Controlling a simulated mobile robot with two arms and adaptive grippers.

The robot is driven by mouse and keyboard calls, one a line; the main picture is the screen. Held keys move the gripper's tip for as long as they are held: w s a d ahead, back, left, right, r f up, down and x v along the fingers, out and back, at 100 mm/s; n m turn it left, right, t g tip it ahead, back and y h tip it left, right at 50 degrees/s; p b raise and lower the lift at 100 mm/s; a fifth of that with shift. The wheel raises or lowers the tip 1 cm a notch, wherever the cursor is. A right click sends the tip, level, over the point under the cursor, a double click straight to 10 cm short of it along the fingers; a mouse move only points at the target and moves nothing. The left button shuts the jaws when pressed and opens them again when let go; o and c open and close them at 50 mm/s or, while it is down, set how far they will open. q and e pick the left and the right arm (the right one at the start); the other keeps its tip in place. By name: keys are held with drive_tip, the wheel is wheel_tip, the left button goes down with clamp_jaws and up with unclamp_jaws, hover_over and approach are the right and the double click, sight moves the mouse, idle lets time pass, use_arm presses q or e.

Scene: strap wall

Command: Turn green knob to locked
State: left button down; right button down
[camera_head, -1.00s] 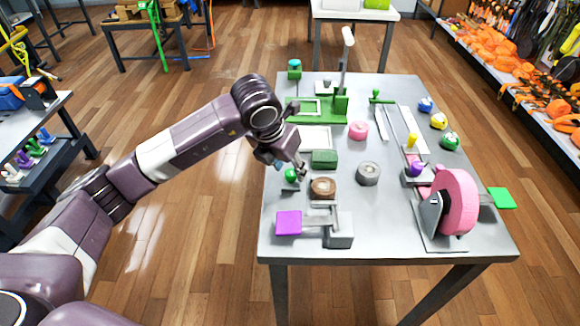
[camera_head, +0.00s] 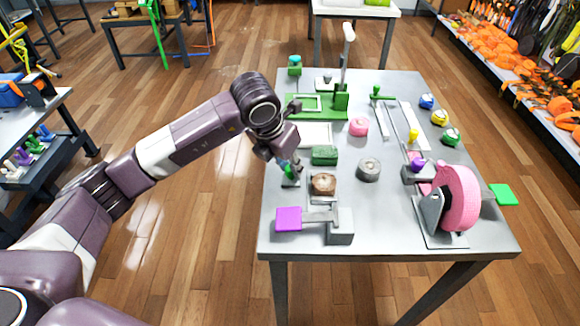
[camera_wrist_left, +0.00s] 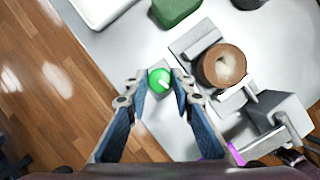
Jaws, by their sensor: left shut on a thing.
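The green knob (camera_wrist_left: 158,78) is round, with a white mark on its top. It sits near the left edge of the grey table. In the left wrist view my left gripper (camera_wrist_left: 160,86) has one finger on each side of it, shut on it. In the head view the left gripper (camera_head: 289,170) comes down over the knob from above and mostly hides it. The way the white mark points relative to any locked label cannot be told. My right gripper is not in view.
Close by are a brown roll (camera_head: 323,184), a green block (camera_head: 325,155) and a purple pad (camera_head: 288,219) on a grey bracket. A grey round piece (camera_head: 369,170) and a pink wheel (camera_head: 460,198) stand farther right. Blue, yellow and green balls (camera_head: 451,137) line the right edge.

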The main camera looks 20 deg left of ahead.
use_arm(q)
drive_tip(key=shift+w+a+f+m+b, duration=0.1)
drive_tip(key=shift+f+m+b, duration=0.1)
drive_tip(key=shift+m+b, duration=0.2)
drive_tip(key=shift+r+m+h+b, duration=0.15)
drive_tip(key=shift+m+h+b, duration=0.25)
drive_tip(key=shift+m, duration=0.3)
drive_tip(key=c, duration=1.7)
unclamp_jaws()
drive_tip(key=shift+r, duration=0.2)
drive_tip(key=v, duration=1.1)
drive_tip(key=shift+a+r, duration=0.1)
drive_tip(key=shift+r, duration=0.25)
